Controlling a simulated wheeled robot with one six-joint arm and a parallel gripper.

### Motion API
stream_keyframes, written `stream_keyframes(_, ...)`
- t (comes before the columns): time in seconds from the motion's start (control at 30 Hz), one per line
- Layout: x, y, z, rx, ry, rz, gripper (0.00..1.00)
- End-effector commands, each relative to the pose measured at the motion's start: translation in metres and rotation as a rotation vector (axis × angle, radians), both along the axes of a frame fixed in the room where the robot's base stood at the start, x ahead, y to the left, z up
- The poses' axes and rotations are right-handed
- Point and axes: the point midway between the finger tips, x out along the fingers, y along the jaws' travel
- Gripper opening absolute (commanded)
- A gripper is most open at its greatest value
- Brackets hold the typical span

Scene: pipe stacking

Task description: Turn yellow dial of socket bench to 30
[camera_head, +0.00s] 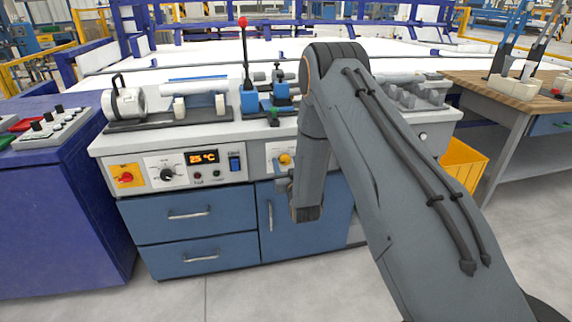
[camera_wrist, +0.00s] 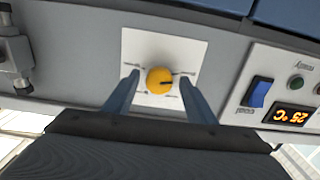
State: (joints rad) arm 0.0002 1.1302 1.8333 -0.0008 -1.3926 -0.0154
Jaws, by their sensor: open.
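The yellow dial (camera_wrist: 160,81) sits on a white plate (camera_wrist: 140,48) on the bench's front panel, with a dark pointer mark on it. In the wrist view my gripper (camera_wrist: 160,80) is open, with one blue-grey finger on each side of the dial and a visible gap to it. In the head view the dial (camera_head: 285,160) shows small on the socket bench (camera_head: 330,150), partly beside my arm. My gripper (camera_head: 283,183) is there mostly hidden behind my arm. The orange display (camera_head: 203,157) reads 25 °C; it also shows upside down in the wrist view (camera_wrist: 294,116).
A blue rocker switch (camera_head: 235,163), a black knob (camera_head: 167,173) and a red knob on a yellow plate (camera_head: 126,176) share the panel. Blue drawers (camera_head: 190,228) with handles lie below. A yellow bin (camera_head: 462,168) stands at right. A red-topped lever (camera_head: 243,60) rises from the benchtop.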

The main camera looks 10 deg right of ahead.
Motion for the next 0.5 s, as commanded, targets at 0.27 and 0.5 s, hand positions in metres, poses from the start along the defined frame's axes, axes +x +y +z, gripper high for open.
stream_keyframes(0.27, -0.019, 0.000, 0.000, 0.000, 0.002, 0.000, 0.51)
stream_keyframes(0.5, -0.058, 0.000, 0.000, 0.000, 0.002, 0.000, 0.51)
